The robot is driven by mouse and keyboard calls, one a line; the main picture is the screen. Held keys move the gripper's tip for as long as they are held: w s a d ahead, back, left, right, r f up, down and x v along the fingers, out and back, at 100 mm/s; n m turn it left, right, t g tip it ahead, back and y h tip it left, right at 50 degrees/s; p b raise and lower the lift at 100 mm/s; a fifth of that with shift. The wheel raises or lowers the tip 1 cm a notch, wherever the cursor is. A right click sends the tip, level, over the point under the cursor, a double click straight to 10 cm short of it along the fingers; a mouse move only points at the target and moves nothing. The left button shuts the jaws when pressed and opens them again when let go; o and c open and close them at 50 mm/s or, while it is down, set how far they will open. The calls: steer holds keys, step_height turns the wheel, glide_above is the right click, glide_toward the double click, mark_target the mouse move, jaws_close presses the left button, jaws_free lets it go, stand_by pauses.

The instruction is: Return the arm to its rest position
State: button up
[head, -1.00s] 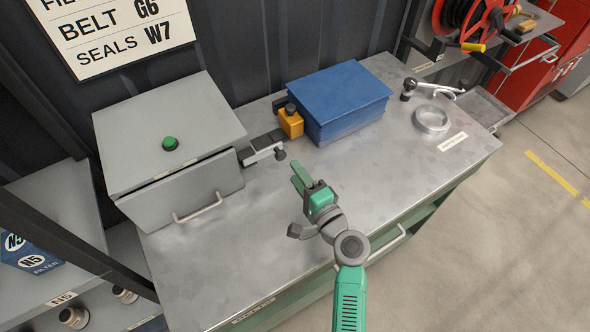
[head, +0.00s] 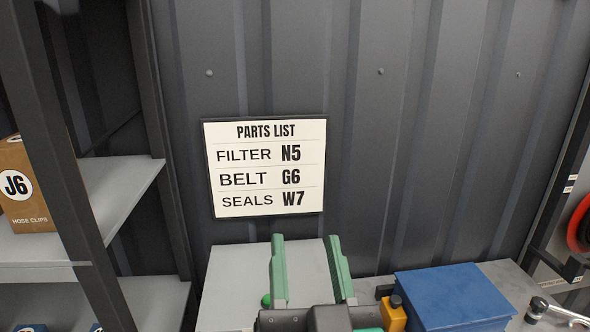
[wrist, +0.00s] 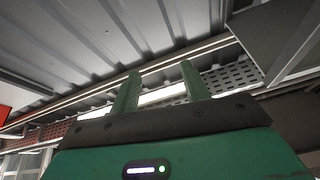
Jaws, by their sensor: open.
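My gripper (head: 308,270) is raised in front of the workbench in the head view, its two green fingers apart and pointing up, with nothing between them. In the wrist view the two green fingers of my gripper (wrist: 160,88) point up toward a corrugated ceiling (wrist: 120,40) and are also apart and empty. The gripper's lower part hides some of the grey box (head: 230,265) behind it.
A parts list sign (head: 267,168) hangs on the dark corrugated wall. A blue box (head: 455,293) and a yellow item (head: 393,315) sit on the bench. A red reel (head: 580,225) is at far right.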

steer(key=s+a+r+t+h+p, duration=0.2)
steer(key=s+r+t, duration=0.1)
steer(key=s+r, duration=0.75)
step_height(320, 180, up, 26)
steer(key=w+p, duration=0.1)
steer(key=p, duration=2.4)
steer(key=shift+w+d+f+n+p, duration=0.15)
steer(key=shift+w+f+n+p, duration=0.05)
steer(key=shift+w+n+p, duration=0.2)
